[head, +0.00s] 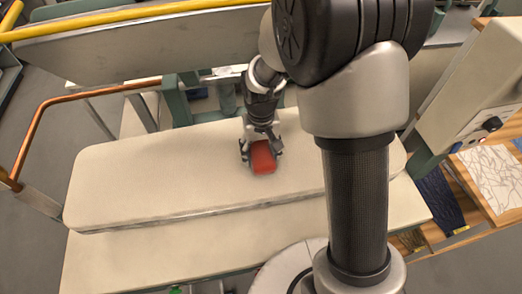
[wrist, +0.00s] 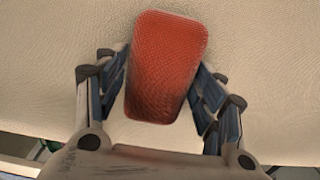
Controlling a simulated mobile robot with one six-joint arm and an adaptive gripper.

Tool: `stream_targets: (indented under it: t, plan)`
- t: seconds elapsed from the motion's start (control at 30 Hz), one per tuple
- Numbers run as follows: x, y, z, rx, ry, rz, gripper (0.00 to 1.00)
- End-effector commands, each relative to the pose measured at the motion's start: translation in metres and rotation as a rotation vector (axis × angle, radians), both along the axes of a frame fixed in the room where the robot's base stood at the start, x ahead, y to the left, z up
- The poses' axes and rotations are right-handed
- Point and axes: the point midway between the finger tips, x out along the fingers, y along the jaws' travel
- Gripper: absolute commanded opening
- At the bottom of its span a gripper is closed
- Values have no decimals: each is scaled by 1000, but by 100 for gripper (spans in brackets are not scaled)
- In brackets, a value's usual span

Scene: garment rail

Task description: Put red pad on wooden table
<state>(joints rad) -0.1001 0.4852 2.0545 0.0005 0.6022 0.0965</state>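The red pad (head: 263,157) is a small rounded block over the cream padded board (head: 130,185). In the wrist view the red pad (wrist: 165,65) fills the middle, slightly tilted. My gripper (head: 262,150) points down at it, one finger on each side. In the wrist view the fingers of my gripper (wrist: 162,85) appear to press on its two long sides. I cannot tell whether the pad rests on the board or is just off it. A wooden table (head: 470,186) shows in part at the right edge of the head view.
A white patterned sheet (head: 492,175) and a dark blue cloth (head: 438,197) lie at the wooden table. A pale upright panel (head: 465,95) stands between the board and that side. A copper rail (head: 85,97) is at the left, and a yellow bar (head: 110,17) crosses the back.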

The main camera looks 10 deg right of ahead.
Motion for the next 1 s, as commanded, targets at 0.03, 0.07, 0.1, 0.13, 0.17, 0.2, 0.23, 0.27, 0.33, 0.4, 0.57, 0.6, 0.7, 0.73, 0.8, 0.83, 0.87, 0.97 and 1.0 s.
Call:
stream_targets:
  t: [0.03, 0.07, 0.1, 0.13, 0.17, 0.2, 0.23, 0.27, 0.33, 0.4, 0.57, 0.6, 0.7, 0.73, 0.8, 0.83, 0.87, 0.97, 1.0]
  plan:
    - [0, 0, 0, 0, 0, 0, 70]
    - [0, 0, 0, 0, 0, 0, 72]
    - [0, 0, 0, 0, 0, 0, 74]
    - [0, 0, 0, 0, 0, 0, 76]
    - [0, 0, 0, 0, 0, 0, 76]
    - [0, 0, 0, 0, 0, 0, 76]
    - [0, 0, 0, 0, 0, 0, 76]
    - [0, 0, 0, 0, 0, 0, 76]
    - [0, 0, 0, 0, 0, 0, 76]
    - [0, 0, 0, 0, 0, 0, 76]
    - [1, 0, 10, 0, -2, 0, 76]
    - [1, 0, 15, 0, -3, 0, 76]
    - [1, 0, 34, 0, -4, 0, 76]
    - [1, 0, 39, 0, -5, 0, 76]
    - [1, 0, 52, 0, -4, 0, 76]
    - [1, 0, 56, 0, -4, 0, 76]
    - [0, 0, 60, 0, -2, 0, 76]
    - [1, 0, 72, 0, -2, 0, 76]
    - [0, 0, 75, 0, -2, 0, 76]
